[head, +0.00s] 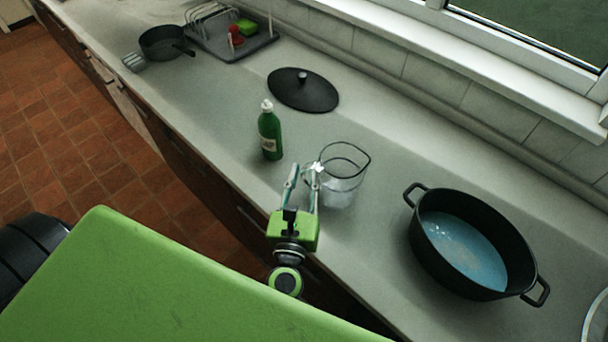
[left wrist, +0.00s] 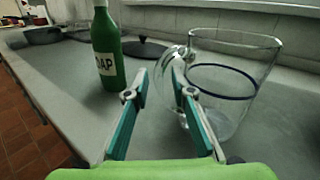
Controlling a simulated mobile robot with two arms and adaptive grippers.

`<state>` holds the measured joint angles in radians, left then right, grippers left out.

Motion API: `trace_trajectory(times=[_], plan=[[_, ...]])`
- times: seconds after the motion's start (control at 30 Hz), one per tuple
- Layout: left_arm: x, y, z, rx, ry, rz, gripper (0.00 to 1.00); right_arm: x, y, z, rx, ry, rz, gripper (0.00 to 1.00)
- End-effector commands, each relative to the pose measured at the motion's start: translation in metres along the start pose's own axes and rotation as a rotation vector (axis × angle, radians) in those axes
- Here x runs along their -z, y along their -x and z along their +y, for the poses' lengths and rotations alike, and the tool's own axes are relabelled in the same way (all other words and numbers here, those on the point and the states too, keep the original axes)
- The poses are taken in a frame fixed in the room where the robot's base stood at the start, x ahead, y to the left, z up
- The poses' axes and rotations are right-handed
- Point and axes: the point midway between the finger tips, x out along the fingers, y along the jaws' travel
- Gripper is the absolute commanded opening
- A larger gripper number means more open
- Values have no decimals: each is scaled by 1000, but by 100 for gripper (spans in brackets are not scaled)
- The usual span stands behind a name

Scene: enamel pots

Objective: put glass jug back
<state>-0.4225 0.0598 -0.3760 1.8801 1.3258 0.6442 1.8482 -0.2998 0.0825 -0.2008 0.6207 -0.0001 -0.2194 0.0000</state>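The clear glass jug (head: 343,180) stands upright on the counter, left of the black pot. It also shows in the left wrist view (left wrist: 235,75), with a dark ring around it and its handle on the left. My left gripper (head: 304,172) is at the handle side of the jug. In the left wrist view its fingers (left wrist: 160,75) are apart, with the glass handle at the fingertips, partly behind the right finger. I cannot tell whether they touch it. My right gripper is not in view.
A green soap bottle (head: 270,132) stands just left of the jug. A black pot (head: 430,255) with bluish liquid is at the right. A black lid (head: 303,90), a small pan (head: 162,42) and a dish rack (head: 262,43) lie farther back.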

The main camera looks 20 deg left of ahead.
Motion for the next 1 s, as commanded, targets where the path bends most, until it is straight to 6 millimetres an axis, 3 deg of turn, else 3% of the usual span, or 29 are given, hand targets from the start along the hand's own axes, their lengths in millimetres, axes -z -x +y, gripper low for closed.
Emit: trace_trajectory(times=[0.23,0.7,1.0], plan=[[-3,2,0,0,0,1,23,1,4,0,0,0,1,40],[2,93,0,1,1,3,23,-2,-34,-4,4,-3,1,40],[-2,120,0,0,1,1,23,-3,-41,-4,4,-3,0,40]])
